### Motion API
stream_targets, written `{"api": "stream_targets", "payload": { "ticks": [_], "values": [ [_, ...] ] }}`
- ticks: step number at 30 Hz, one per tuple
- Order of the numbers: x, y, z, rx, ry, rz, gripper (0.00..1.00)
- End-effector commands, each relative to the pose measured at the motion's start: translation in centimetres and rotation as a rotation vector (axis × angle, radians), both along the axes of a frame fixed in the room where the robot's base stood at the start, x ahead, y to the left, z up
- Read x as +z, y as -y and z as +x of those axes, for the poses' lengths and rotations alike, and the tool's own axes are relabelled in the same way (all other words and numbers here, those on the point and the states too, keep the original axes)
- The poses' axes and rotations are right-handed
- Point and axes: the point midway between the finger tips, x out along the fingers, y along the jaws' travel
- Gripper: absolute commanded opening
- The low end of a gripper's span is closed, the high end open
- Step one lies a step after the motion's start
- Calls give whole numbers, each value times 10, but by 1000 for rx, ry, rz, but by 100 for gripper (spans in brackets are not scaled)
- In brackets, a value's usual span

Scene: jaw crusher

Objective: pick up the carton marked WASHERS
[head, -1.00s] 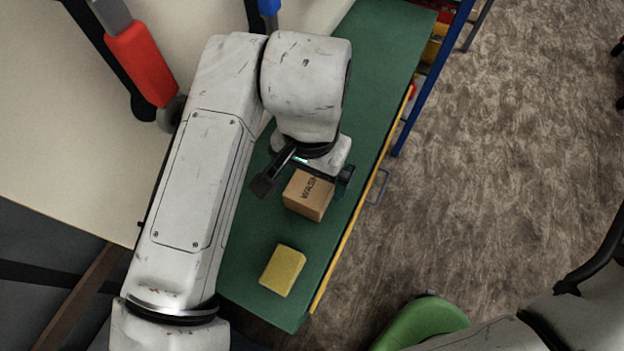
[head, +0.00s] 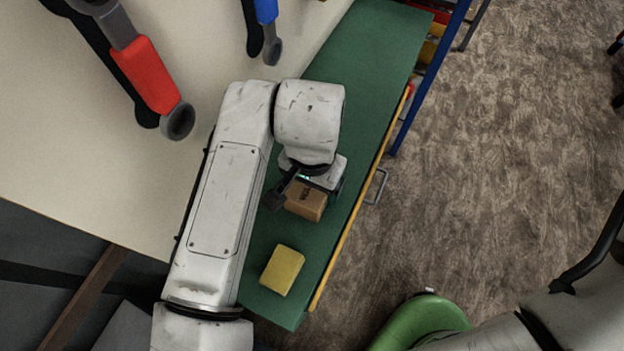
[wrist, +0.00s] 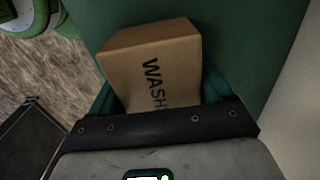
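The brown carton (head: 306,204) sits on the green worktop; its top is partly hidden under my gripper in the head view. In the wrist view the carton (wrist: 155,65) shows the black letters WASH, with the rest of the word hidden by the gripper's dark bar. My gripper (head: 306,191) is just above the carton, with its fingers spread to either side. In the wrist view my gripper (wrist: 164,92) has a dark teal finger on each side of the carton. It looks open; contact with the carton cannot be made out.
A yellow block (head: 282,270) lies on the green worktop (head: 362,60) just in front of the carton. Red-handled (head: 147,75) and blue-handled (head: 266,10) tools are at the upper left over a pale surface. A green rounded seat (head: 420,322) is at the lower right.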

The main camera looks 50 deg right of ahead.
Motion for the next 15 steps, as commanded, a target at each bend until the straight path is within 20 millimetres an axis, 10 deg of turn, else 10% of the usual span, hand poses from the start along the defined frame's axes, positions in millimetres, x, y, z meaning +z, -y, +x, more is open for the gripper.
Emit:
{"api": "stream_targets", "payload": {
  "ticks": [15],
  "values": [
    [0,0,0,0,0,0,29]
  ]
}}
